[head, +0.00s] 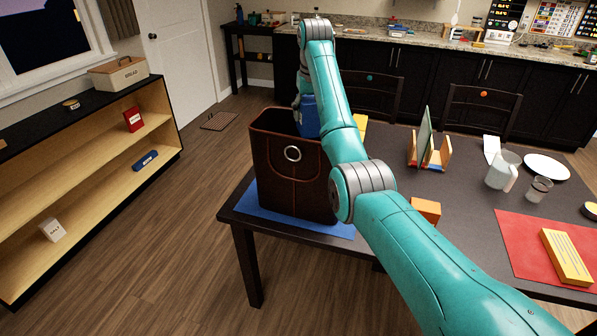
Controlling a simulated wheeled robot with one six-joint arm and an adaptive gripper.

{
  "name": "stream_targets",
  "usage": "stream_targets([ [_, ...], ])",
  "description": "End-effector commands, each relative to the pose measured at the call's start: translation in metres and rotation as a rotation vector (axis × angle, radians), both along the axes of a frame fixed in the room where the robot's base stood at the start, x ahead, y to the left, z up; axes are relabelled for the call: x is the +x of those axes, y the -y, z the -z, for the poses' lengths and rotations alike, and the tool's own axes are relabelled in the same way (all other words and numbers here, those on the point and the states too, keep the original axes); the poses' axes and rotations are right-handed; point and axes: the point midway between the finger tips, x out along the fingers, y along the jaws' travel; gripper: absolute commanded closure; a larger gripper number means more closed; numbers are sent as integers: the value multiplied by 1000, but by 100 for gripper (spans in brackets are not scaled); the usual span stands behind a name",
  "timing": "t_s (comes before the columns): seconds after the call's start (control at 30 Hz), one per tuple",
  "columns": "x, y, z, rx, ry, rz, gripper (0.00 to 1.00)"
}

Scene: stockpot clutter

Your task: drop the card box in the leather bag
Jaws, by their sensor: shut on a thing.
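The brown leather bag (290,178), with a round metal ring on its front, stands upright and open-topped at the left end of the dark table. My gripper (298,104) is above the bag's opening, partly hidden behind my own arm. It is shut on a blue box (307,119), which appears to be the card box. The box's lower end is at the level of the bag's rim or just inside it; its bottom is hidden. My arm covers the right side of the bag.
A blue mat (250,208) lies under the bag. A book holder (436,158), white pitcher (501,170), glass (538,189) and white plate (546,167) stand farther right. A red mat (517,242) carries a yellow box (566,258).

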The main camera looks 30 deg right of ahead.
Motion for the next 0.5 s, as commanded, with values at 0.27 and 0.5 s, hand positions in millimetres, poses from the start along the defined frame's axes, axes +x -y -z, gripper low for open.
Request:
stream_targets([
  [0.27,-6,2,16,0,0,1,75],
  [0.5,-6,2,17,0,0,1,75],
])
